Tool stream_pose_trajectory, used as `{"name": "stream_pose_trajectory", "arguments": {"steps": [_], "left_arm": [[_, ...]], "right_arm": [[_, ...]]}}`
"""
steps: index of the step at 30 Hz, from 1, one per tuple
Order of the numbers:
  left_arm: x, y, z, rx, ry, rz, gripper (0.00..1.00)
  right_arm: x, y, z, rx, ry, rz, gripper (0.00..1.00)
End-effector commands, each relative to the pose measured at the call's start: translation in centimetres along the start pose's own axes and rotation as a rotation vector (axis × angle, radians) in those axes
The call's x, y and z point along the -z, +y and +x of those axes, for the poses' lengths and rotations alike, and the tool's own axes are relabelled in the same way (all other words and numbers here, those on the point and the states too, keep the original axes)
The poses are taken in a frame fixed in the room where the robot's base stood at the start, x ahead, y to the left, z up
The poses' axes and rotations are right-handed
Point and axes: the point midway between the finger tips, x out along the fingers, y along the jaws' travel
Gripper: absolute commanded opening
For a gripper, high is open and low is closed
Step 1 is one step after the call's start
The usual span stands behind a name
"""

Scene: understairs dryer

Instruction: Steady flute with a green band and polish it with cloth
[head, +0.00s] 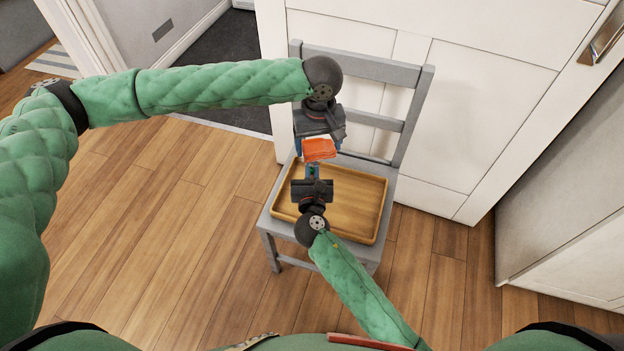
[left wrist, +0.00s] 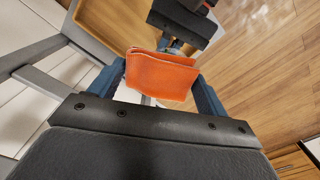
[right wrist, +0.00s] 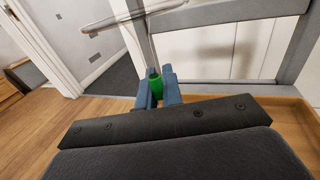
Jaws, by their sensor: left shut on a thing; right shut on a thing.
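My left gripper (head: 318,140) is shut on a folded orange cloth (head: 319,151), which also fills the space between its blue fingers in the left wrist view (left wrist: 160,75). My right gripper (head: 312,172) is just below it, over the wooden tray. In the right wrist view its blue fingers are shut on the flute at its green band (right wrist: 155,84). A thin pale stem (right wrist: 148,45) rises from the band to a flat, pale, disc-like part at the top edge. In the head view the cloth and grippers hide most of the flute. I cannot tell whether cloth and flute touch.
The wooden tray (head: 355,226) rests on the seat of a grey chair (head: 382,72), whose backrest stands behind my grippers. Open wooden floor (head: 180,215) lies to the left.

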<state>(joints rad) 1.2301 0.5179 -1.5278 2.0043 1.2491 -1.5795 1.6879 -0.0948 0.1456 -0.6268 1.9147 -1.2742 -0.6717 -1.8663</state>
Motion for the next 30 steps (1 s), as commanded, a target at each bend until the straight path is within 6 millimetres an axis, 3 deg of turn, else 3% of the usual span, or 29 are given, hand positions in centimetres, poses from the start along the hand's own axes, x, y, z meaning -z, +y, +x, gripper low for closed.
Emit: {"name": "stream_pose_trajectory", "arguments": {"steps": [30], "left_arm": [[0.0,0.0,1.6,0.0,0.0,-0.001,0.55]], "right_arm": [[0.0,0.0,0.0,0.0,0.0,0.0,0.0]]}}
